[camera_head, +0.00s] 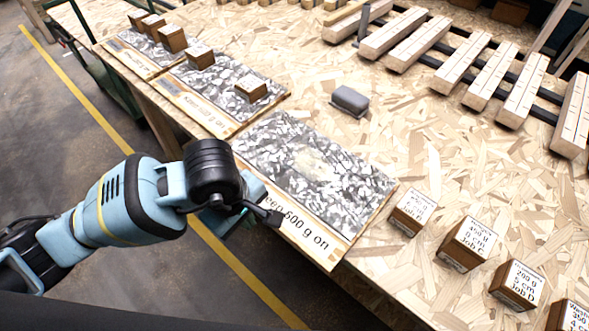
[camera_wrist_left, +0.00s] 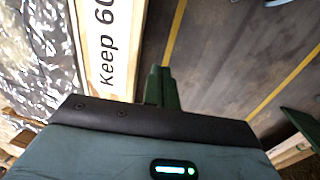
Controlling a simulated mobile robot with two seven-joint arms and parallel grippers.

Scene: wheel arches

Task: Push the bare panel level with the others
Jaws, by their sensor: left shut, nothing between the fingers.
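The bare panel (camera_head: 300,165) is a grey-and-white speckled board with no blocks on it. Its pale front strip reads "Keep 600 g on". It lies nearest me, and its front edge appears to stick out over the table edge, farther than the others. The middle panel (camera_head: 217,92) carries blocks, and the far panel (camera_head: 128,52) carries several. My left gripper (camera_head: 268,214) is shut and empty beside the bare panel's front strip; contact cannot be told. In the left wrist view, the shut fingers (camera_wrist_left: 162,85) point at the floor side of the strip (camera_wrist_left: 108,50).
Several labelled wooden blocks (camera_head: 468,243) stand right of the bare panel. A grey lidded object (camera_head: 350,101) sits behind it. Pale slotted beams (camera_head: 420,45) lie on dark rails at the back. The aisle floor (camera_head: 80,130) with a yellow line is clear.

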